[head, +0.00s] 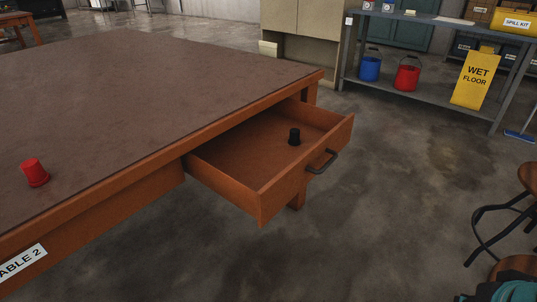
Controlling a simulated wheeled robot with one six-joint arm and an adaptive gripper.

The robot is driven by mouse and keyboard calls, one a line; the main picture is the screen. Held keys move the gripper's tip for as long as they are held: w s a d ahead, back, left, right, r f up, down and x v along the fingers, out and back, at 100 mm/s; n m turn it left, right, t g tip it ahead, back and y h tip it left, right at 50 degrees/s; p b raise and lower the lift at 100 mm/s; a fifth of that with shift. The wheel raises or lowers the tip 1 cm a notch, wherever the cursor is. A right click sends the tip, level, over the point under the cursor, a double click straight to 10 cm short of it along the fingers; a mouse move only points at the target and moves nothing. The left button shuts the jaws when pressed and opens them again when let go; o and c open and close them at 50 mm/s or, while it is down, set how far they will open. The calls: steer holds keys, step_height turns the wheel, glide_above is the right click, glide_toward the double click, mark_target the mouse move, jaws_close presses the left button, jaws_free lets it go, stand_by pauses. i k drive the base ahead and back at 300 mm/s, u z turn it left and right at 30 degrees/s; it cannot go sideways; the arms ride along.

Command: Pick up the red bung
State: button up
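The table's drawer (230,157) is pulled open and juts out, with a black bung (294,137) standing inside. Stools (500,215) are at the right. A metal shelf (430,85) with buckets and a yellow wet floor sign (475,80) stands behind. The floor between is clear.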

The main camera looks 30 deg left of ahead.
mark_target(32, 169)
steer(key=u, duration=0.9)
steer(key=k, duration=0.1)
steer(key=u, duration=1.95)
steer(key=k, duration=0.95)
steer(key=u, duration=1.4)
steer(key=i, duration=1.35)
steer(key=z, duration=0.75)
steer(key=i, duration=0.8)
steer(key=z, duration=0.9)
